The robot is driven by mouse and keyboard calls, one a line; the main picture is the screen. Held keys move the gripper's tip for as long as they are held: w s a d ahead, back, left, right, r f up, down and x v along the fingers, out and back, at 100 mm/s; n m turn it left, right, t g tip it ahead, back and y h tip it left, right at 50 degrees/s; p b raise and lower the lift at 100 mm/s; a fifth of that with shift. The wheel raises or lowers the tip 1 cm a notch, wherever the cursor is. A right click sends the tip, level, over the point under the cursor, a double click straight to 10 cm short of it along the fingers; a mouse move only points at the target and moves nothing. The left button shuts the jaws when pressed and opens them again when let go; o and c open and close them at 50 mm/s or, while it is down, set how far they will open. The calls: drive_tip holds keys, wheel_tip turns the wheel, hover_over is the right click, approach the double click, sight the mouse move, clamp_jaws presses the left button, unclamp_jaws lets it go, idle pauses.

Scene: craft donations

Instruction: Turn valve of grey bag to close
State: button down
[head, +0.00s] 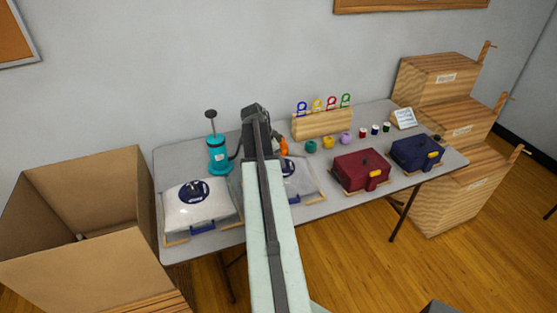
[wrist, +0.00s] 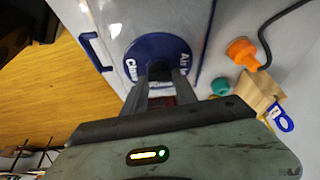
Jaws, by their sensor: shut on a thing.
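The grey bag (head: 307,190) lies on the table, partly hidden behind my arm in the head view. Its round blue valve plate (head: 289,167) shows beside the arm. In the wrist view the valve plate (wrist: 140,47) has white lettering, partly covered, with a dark knob (wrist: 159,70) at its middle. My gripper (wrist: 160,88) is shut on this knob, one finger on each side. The fingertips are hidden in the head view. The exact angle of the knob is hard to tell.
A white-filled bag (head: 200,215) and a teal pump (head: 218,158) stand to the left. An orange nozzle (wrist: 241,52) on a black hose lies close to the valve.

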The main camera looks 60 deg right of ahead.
drive_tip(key=shift+w+m+y, duration=0.1)
drive_tip(key=shift+m+y, duration=0.2)
drive_tip(key=shift+m, duration=0.4)
drive_tip(key=c, duration=1)
unclamp_jaws()
drive_tip(key=shift+o, duration=0.2)
drive_tip(key=p+v, duration=0.7)
drive_tip(key=shift+w+r, duration=0.2)
drive_tip(key=shift+r, duration=0.15)
